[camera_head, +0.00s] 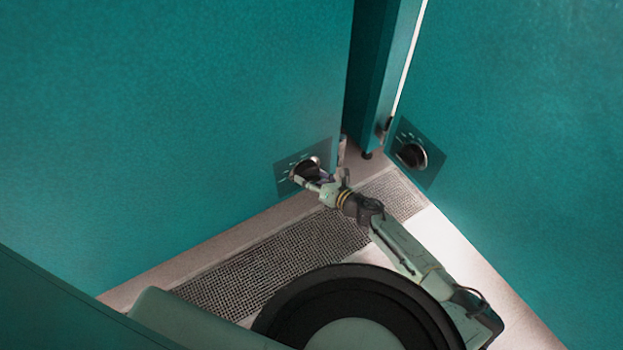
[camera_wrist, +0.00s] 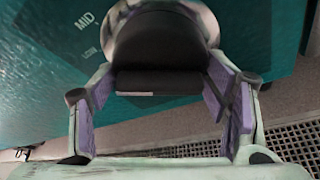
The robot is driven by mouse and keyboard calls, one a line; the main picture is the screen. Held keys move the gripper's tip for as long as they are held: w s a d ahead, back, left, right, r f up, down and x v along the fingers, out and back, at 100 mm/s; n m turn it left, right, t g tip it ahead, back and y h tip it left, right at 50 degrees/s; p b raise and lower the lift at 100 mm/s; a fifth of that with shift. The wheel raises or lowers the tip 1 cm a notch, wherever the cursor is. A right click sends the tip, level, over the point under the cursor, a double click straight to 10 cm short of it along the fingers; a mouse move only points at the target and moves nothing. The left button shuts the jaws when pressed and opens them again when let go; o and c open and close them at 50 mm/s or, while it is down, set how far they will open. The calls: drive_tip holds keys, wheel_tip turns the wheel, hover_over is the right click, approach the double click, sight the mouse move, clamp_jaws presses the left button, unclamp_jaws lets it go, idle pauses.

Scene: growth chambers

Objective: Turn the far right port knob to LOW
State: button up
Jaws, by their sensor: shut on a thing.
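A black port knob (camera_head: 307,167) with a silvery rim sits on a marked plate low on the teal wall left of the corner, near that wall's right end. My gripper (camera_head: 312,183) is at this knob. In the wrist view the knob (camera_wrist: 158,45) fills the top middle, and the purple-padded fingers of my gripper (camera_wrist: 160,92) are shut on its grip bar from both sides. The plate reads MID, with a smaller mark that looks like LOW below it. The knob's pointer is hidden, so its setting cannot be told.
A second black knob (camera_head: 411,156) is on the teal wall to the right. A narrow teal panel (camera_head: 382,70) stands between the walls. A metal floor grating (camera_head: 300,249) runs below, and bare pale floor (camera_head: 478,258) lies to the right of my arm.

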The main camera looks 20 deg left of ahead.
idle(0.3)
drive_tip(key=o, duration=0.9)
drive_tip(key=shift+o, duration=0.2)
drive_tip(key=v, duration=1.2)
drive_tip(key=shift+s+r, duration=0.1)
